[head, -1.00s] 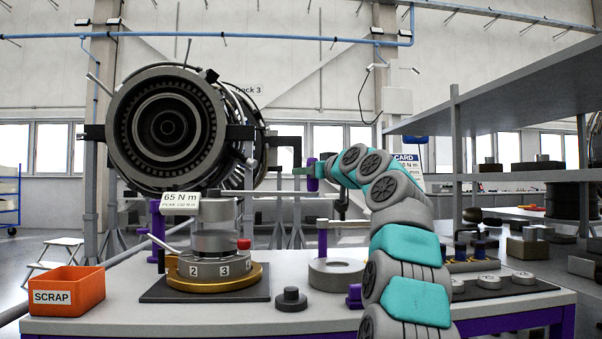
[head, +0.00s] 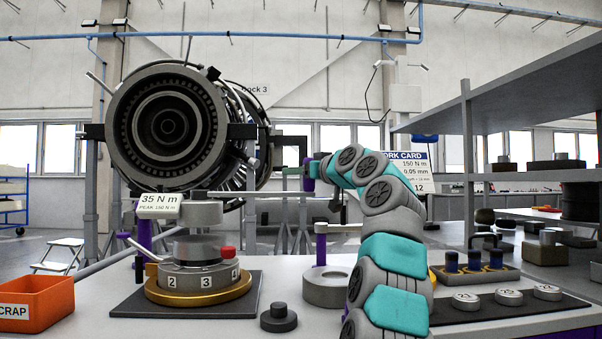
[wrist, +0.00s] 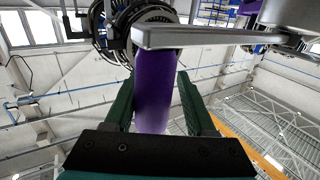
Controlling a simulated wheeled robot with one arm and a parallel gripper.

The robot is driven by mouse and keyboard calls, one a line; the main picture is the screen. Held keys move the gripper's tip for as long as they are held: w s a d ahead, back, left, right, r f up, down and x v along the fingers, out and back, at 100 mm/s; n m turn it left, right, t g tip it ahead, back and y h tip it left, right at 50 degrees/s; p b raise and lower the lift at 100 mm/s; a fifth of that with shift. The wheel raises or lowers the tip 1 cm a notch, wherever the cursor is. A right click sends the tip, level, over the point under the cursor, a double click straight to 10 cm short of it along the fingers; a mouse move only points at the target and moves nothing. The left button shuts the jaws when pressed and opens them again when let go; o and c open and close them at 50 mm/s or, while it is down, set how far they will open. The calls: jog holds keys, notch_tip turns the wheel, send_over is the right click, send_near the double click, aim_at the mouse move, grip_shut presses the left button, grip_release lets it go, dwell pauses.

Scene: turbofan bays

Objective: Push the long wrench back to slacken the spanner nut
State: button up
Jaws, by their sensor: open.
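The long wrench (head: 262,193) is a thin grey bar running right from the top of the round fixture, level, with an upright purple handle (head: 309,177) at its right end. The spanner nut appears to be in the grey stack (head: 195,247) on the numbered, gold-rimmed base (head: 200,295); the nut itself is hard to make out. A readout (head: 159,205) shows 35 N m, peak 150 N m. My gripper (head: 316,167) is at the handle. In the wrist view, the purple handle (wrist: 155,90) stands between my two open green fingers (wrist: 157,100), below the grey bar (wrist: 200,38).
An orange SCRAP bin (head: 38,303) is at left. A dark knob (head: 279,318) and a grey ring (head: 326,287) stand on the bench. Numbered discs (head: 508,297) lie at right.

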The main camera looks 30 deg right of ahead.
jog(key=shift+o, duration=1.3)
jog(key=shift+a, duration=0.1)
jog(key=shift+s, duration=0.15)
jog(key=s+d+b, duration=0.1)
jog(key=s+b, duration=0.2)
jog(key=s, duration=0.4)
jog(key=shift+s+b, duration=0.25)
jog(key=shift+b, duration=0.05)
